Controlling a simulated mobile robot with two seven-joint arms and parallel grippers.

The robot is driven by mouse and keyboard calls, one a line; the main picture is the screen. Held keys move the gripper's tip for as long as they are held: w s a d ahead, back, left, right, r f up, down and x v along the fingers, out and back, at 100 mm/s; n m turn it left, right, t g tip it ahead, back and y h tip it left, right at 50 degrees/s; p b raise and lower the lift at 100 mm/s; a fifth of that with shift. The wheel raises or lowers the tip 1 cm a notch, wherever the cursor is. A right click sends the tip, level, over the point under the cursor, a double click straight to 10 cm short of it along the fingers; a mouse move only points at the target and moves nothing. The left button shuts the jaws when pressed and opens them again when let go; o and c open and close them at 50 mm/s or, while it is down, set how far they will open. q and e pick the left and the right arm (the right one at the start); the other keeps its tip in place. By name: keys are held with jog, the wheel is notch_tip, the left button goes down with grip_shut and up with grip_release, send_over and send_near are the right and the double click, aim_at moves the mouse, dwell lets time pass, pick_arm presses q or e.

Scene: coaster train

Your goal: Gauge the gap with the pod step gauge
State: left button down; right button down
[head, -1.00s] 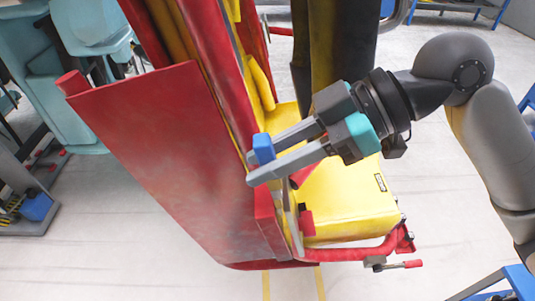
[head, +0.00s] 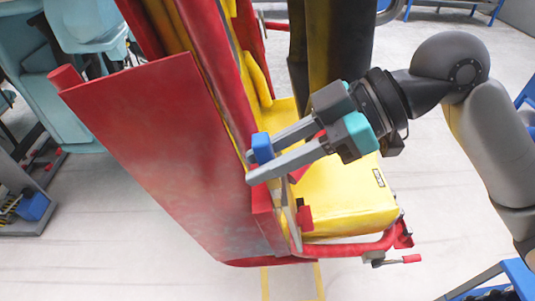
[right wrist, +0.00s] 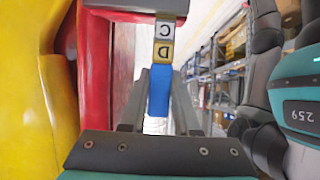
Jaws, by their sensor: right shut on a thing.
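My right gripper (head: 250,168) is shut on the blue handle (head: 262,148) of the pod step gauge, beside the red and yellow coaster car. In the right wrist view the blue handle (right wrist: 159,90) stands between the fingers. Beyond it the gauge continues as a gold step marked D (right wrist: 163,51) and a silver step marked C (right wrist: 165,28). In the head view the steps are not distinguishable. My left gripper is not in view.
A large red side panel (head: 165,150) slopes left of the gripper. A yellow seat (head: 345,205) and a red bar (head: 350,247) with a small handle lie below right. Teal seats (head: 90,40) stand at upper left. The pale floor in front is clear.

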jog(key=shift+f, duration=0.35)
jog(key=shift+r, duration=0.15)
dwell(1.8)
jog(key=shift+s+f, duration=0.1)
jog(key=shift+f, duration=0.15)
dwell(1.4)
jog(key=shift+r, duration=0.1)
notch_tip(320, 180, up, 8)
jog(key=a+p, duration=0.2)
jog(key=p, duration=0.7)
jog(key=shift+r, duration=0.15)
dwell(0.4)
dwell(0.9)
